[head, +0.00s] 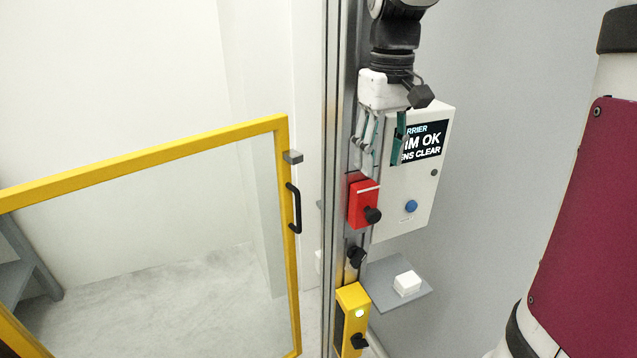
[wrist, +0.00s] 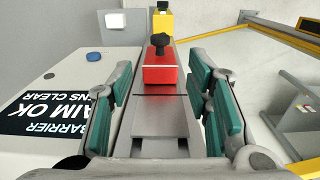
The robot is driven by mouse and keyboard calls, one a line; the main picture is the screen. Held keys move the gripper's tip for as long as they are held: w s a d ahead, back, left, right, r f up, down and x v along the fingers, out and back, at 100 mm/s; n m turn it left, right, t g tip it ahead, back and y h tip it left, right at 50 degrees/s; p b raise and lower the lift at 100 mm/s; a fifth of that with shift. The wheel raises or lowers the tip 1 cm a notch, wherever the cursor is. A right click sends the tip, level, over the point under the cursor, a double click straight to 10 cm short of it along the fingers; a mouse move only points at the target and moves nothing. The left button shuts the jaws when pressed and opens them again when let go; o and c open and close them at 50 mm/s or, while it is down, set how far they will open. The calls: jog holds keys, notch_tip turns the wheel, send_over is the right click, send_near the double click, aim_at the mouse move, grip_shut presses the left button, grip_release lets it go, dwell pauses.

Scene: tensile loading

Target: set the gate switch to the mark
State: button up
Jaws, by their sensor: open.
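A red switch block (head: 362,203) with a black knob (head: 372,215) and a white line near its top sits on the grey upright rail. It also shows in the wrist view (wrist: 160,76), lying beyond my fingertips on the rail (wrist: 160,125). A thin dark line crosses the rail at the block's near edge; I cannot tell whether it is the mark. My gripper (head: 383,140) is open and empty, with green finger pads, above the red block. In the wrist view, its fingers (wrist: 160,95) stand either side of the rail, apart from the block.
A white box (head: 421,180) with a display reading "AIM OK" and a blue button stands right of the rail. Below are a yellow box (head: 353,297) with a light and knob, and a grey shelf (head: 385,293). A yellow-framed gate (head: 279,165) with a black handle is left.

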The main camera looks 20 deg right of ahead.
aim_at(374, 211)
notch_tip(374, 211, down, 12)
jog(key=shift+s+r, duration=0.1)
dwell(0.4)
grip_shut()
